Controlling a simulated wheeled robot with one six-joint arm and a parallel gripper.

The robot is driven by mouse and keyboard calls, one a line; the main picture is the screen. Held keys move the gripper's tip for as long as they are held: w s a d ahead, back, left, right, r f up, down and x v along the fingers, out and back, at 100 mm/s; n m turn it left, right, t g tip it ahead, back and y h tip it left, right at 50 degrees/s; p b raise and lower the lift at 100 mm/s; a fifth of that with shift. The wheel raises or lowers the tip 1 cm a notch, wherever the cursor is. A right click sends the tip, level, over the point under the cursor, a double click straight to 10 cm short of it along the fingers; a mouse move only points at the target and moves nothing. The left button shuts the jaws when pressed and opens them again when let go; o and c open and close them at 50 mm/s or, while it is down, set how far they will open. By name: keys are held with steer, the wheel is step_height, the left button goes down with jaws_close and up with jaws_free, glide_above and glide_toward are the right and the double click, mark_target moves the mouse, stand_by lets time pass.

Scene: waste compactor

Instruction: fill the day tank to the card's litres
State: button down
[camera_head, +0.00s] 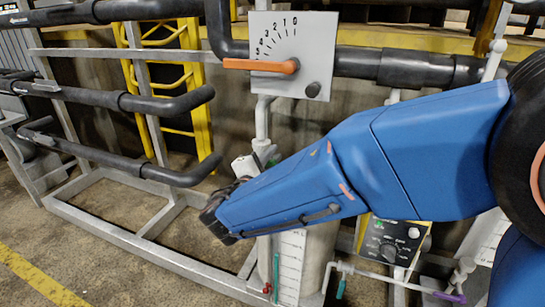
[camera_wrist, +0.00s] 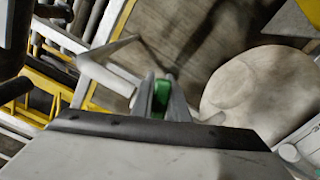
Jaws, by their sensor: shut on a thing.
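My gripper (camera_wrist: 161,88) is shut on a green handle (camera_wrist: 160,100), which shows between the two grey fingers in the wrist view. In the head view my blue arm reaches down-left across the pipework, and I cannot make out the fingertips. A grey upright tank (camera_head: 316,262) stands partly behind my arm, with a white scale strip (camera_head: 291,262) on its front. A thin green gauge tube (camera_head: 276,270) runs beside the strip; its level is too small to read. A pale round top (camera_wrist: 250,95), apparently the tank's, lies right of my fingers in the wrist view.
A numbered plate (camera_head: 290,25) with an orange lever (camera_head: 262,66) pointing left stands above. Black pipes (camera_head: 120,100) and a yellow ladder (camera_head: 185,75) are left. Bare floor (camera_head: 60,245) lies front left.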

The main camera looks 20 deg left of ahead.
steer(key=shift+d+f+m, duration=0.15)
steer(key=shift+f+m, duration=0.5)
steer(key=shift+m, duration=0.65)
steer(key=shift+d+f+m, duration=0.1)
steer(key=shift+f+m, duration=0.5)
steer(key=shift+m, duration=0.7)
steer(key=c, duration=1.7)
jaws_free()
steer(key=s, duration=0.5)
steer(key=s+a, duration=0.1)
steer(key=s, duration=1.1)
steer(key=shift+s+a, duration=0.2)
